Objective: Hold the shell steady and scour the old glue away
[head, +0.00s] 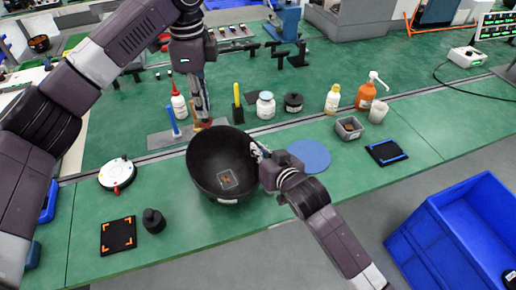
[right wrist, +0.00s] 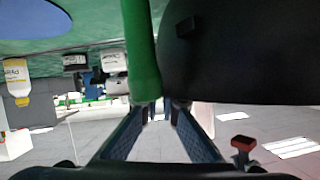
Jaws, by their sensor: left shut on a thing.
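The shell (head: 205,160) is a black bowl standing open side up on the green bench. Inside its bottom is a square patch (head: 228,180) with a pale outline and orange-brown marks. My left gripper (head: 202,108) points down behind the shell's far rim, shut on a small tool (head: 205,122) with a reddish-brown end; the fingers hide much of it. My right gripper (head: 257,151) is at the shell's right rim. In the right wrist view its fingers (right wrist: 165,108) are apart, with the dark shell (right wrist: 240,55) right at the tips. I cannot tell whether they touch it.
A blue disc (head: 308,157) lies right of the shell, with a grey tray (head: 349,128) beyond. Bottles, including a red-capped one (head: 179,104), stand behind. A black cylinder (head: 153,221) and square mat (head: 118,236) are front left. A blue crate (head: 440,225) stands right.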

